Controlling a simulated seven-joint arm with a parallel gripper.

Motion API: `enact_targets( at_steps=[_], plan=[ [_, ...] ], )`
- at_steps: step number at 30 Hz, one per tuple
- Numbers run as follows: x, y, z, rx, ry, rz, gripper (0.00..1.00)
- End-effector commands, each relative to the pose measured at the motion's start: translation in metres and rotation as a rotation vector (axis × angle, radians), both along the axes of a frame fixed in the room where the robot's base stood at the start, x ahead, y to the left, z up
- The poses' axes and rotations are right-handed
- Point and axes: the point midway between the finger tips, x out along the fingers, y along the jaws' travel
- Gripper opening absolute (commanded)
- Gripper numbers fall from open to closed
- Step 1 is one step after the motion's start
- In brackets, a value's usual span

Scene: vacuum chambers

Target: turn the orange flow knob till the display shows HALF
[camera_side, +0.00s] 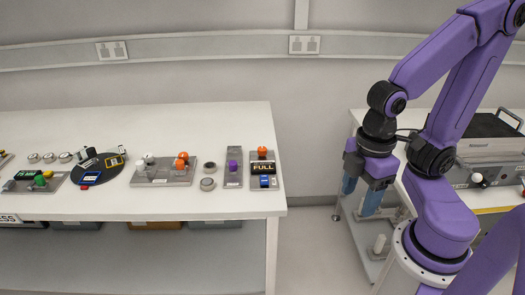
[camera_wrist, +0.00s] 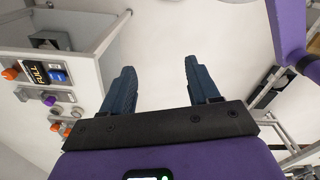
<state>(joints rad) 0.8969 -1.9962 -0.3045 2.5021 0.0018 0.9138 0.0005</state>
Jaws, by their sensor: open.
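The orange flow knob (camera_side: 262,152) stands at the back of a grey plate near the right end of the white bench. The display (camera_side: 263,168) in front of it reads FULL. A blue part (camera_side: 265,181) sits below the display. In the wrist view the orange knob (camera_wrist: 11,73) is at the left edge, with the FULL display (camera_wrist: 37,72) next to it. My gripper (camera_side: 366,195) hangs over the gap right of the bench, well away from the knob. In the wrist view its two dark blue fingers (camera_wrist: 158,75) are spread apart with nothing between them.
A purple knob (camera_side: 232,165) stands on the neighbouring plate. Orange-knobbed valves (camera_side: 181,163) and a black round plate (camera_side: 98,170) lie further left. The bench's right edge (camera_side: 278,205) lies between the knob plate and my gripper. A second bench (camera_side: 480,205) with equipment stands right.

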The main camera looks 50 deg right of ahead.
Motion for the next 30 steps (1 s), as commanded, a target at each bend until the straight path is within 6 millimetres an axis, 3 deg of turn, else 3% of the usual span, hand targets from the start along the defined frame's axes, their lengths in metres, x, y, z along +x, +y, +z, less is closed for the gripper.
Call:
enact_targets(
  at_steps=[12,16,20,25,30],
  plan=[
    [0.001,0.001,0.0,0.0,0.0,-0.005,0.6],
    [0.015,0.008,0.005,-0.001,0.002,-0.072,0.6],
    [0.049,0.022,0.014,-0.002,0.005,-0.232,0.6],
    [0.11,0.037,0.025,-0.003,0.008,-0.499,0.6],
    [0.175,0.037,0.032,-0.005,0.014,-0.764,0.6]
  ],
)
